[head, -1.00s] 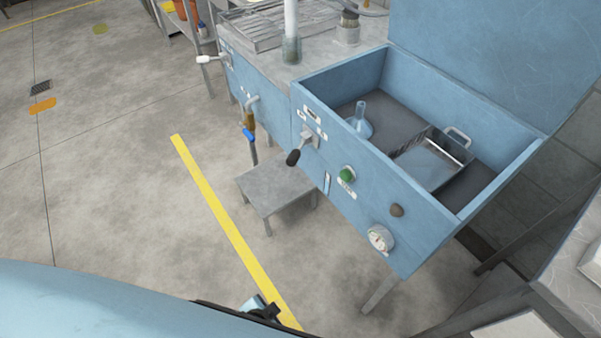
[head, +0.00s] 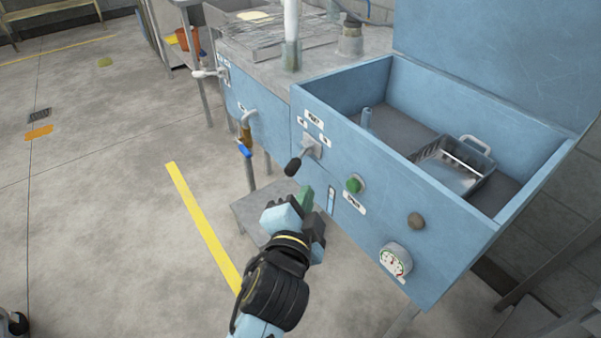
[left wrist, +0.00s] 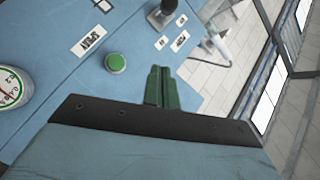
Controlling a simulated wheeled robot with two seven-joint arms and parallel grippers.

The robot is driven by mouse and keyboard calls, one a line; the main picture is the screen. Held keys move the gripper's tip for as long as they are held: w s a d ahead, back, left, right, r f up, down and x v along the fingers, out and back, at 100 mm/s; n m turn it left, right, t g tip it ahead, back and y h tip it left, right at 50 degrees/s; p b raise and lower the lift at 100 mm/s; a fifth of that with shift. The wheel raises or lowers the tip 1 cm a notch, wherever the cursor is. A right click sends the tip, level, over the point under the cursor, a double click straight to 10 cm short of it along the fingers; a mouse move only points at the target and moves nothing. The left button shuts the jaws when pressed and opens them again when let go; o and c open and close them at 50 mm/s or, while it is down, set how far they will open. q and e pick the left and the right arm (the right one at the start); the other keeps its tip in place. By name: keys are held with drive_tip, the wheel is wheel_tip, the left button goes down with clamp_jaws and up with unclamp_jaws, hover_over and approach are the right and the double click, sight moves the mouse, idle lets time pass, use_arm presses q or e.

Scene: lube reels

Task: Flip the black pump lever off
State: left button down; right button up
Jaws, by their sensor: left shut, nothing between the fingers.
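The black pump lever (head: 293,165) is on the front of the blue cabinet, on a metal mount below small white labels. Its black knob points down and to the left in the head view. The black knob also shows at the top of the left wrist view (left wrist: 161,17). My left gripper (head: 305,197) is just below the lever, in front of the panel, and apart from it. Its green fingers (left wrist: 161,86) are shut with nothing between them. My right gripper is not in view.
A green button (head: 354,184), a brown knob (head: 416,221) and a pressure gauge (head: 395,262) sit right of the lever. A low grey stool (head: 249,213) stands under the cabinet.

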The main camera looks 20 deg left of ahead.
sight(298, 159)
use_arm(q)
drive_tip(key=shift+w, duration=0.1)
